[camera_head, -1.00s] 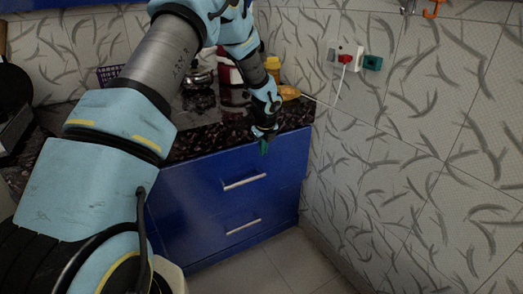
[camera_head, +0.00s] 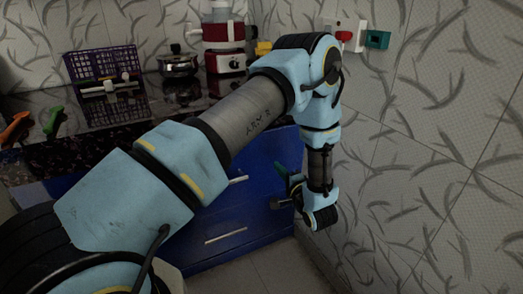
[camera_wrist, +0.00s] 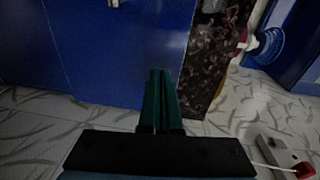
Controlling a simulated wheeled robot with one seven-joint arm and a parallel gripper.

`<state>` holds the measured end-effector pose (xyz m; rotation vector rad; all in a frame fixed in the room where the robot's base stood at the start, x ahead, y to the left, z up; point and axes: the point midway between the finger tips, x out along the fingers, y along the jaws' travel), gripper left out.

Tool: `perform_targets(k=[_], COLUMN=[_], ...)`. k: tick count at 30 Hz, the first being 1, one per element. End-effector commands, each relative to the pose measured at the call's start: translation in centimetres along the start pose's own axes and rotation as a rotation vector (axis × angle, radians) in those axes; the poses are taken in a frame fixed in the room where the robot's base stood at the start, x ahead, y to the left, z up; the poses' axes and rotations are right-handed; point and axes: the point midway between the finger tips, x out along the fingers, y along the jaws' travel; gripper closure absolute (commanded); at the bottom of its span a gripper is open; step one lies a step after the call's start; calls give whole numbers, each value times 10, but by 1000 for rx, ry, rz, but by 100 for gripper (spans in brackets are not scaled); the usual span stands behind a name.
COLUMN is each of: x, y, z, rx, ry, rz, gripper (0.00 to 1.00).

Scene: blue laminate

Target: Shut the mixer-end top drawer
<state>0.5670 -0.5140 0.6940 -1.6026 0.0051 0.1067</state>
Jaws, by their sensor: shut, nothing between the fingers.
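The blue top drawer front (camera_head: 262,160) is under the counter, below the red and white mixer (camera_head: 224,40). Part of its handle (camera_head: 238,180) shows past my arm, which hides much of the front. How far the drawer stands out is hard to tell. My gripper (camera_head: 281,172) is shut and empty, with dark green fingers, in front of the drawer's right end by the wall. In the wrist view, the closed fingers (camera_wrist: 160,74) point at the blue drawer front (camera_wrist: 120,55); contact cannot be told. A bit of handle (camera_wrist: 113,3) shows at the top edge.
A lower drawer with a handle (camera_head: 225,236) is beneath. The tiled wall (camera_head: 420,170) stands close on the right, with a socket and red plug (camera_head: 344,36). A purple rack (camera_head: 103,80) and a pot (camera_head: 178,65) stand on the dark counter.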

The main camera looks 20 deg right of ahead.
Motion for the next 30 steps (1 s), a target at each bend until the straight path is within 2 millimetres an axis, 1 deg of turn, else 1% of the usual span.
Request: perform_targets(k=[1,4,8,11,21,24,27,30], x=[-6,-10,-1,14,83,100,114,122], y=[0,-5,-9,-10,-15,-17,-17,-18], z=[8,17,20,21,26,27,27,27], rx=[14,28,30,29,28,28,28,27], ry=[-26,-60,-69,-70,-69,-68,-67,-66], rz=[-31,-67,-76,-75,-73,-74,-73,-73], gripper=[100,100,100,100,100,100,100,100])
